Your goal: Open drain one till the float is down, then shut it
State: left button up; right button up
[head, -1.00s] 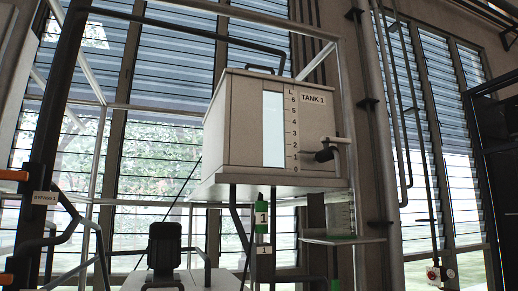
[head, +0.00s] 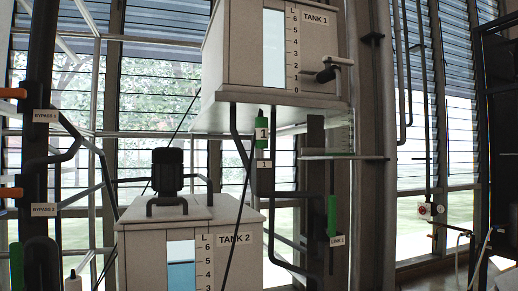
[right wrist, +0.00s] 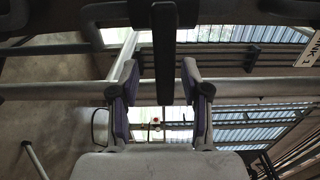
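Tank 1 (head: 235,48) stands on a shelf at the upper middle of the head view. Its pale gauge strip (head: 274,48) has a scale from 0 to 6. Below it hangs a green handle marked 1 (head: 262,132), upright, with a small tag 1 (head: 264,164) under it. A dark fitting (head: 326,74) with a bent pale pipe sits on the tank's front right; I cannot tell whether it is the float. My left gripper is not in view.
Tank 2 (head: 140,246), with blue liquid in its gauge (head: 181,270), stands below left with a dark pump-like unit (head: 168,172) on top. Another green handle (head: 332,216) hangs above a Link 1 tag (head: 337,240). Bypass pipes (head: 40,160) line the left.

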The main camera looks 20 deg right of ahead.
jog(key=shift+r, duration=0.2)
jog(key=s+p, duration=0.3)
jog(key=s, duration=0.4)
jog(key=shift+d, duration=0.3)
jog(key=shift+r, duration=0.15)
notch_tip(320, 180, up, 10)
dwell(0.5)
